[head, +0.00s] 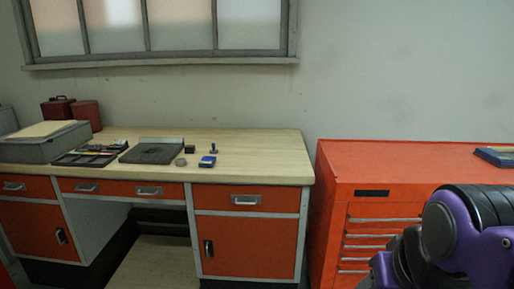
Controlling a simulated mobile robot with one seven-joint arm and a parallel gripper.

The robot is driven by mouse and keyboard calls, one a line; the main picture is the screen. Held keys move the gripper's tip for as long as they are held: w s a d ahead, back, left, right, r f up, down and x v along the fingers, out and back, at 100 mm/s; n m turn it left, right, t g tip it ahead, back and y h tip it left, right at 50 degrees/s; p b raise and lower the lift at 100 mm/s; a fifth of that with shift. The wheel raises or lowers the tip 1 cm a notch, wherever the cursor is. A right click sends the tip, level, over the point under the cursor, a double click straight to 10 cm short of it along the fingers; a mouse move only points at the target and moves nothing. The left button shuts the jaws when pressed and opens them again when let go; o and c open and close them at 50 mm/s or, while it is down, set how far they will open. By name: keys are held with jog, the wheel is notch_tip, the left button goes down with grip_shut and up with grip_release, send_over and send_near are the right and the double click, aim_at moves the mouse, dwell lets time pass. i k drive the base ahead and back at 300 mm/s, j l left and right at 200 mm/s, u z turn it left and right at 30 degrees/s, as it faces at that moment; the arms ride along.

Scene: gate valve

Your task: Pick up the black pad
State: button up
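A dark, flat, square pad (153,153) lies on the wooden desk top, left of the desk's middle, with a light strip along its back edge. It looks like the black pad, though its details are too small to make out. Part of my own purple and black arm shows at the lower right, in front of the red cabinet and far from the pad. My gripper's fingers are not in view.
The desk (255,150) has bare wood at its right. Near the pad are a small blue item (207,161), a small round grey item (181,162), a tray of tools (90,154) and a grey box (45,146). A red cabinet (400,160) stands to the right.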

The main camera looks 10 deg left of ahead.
aim_at(188, 149)
jog(key=i+j+u, duration=0.1)
jog(key=i+j, duration=0.2)
jog(key=j, duration=0.25)
jog(key=i+j+u, duration=0.1)
jog(key=i+j, duration=0.2)
jog(key=j, duration=0.2)
jog(key=i+j+u, duration=0.1)
jog(key=i+j, duration=0.2)
jog(key=j, duration=0.15)
jog(key=i+j+u, duration=0.1)
jog(key=i+j, duration=0.25)
jog(key=j, duration=0.15)
jog(key=k+j+z, duration=0.2)
jog(key=j, duration=0.2)
jog(key=j+z, duration=0.25)
jog(key=k+j+z, duration=0.15)
jog(key=k+z, duration=0.3)
jog(key=k, duration=0.2)
jog(key=i+u, duration=0.45)
jog(key=i+l+u, duration=0.45)
jog(key=i, duration=0.15)
jog(key=j, duration=0.1)
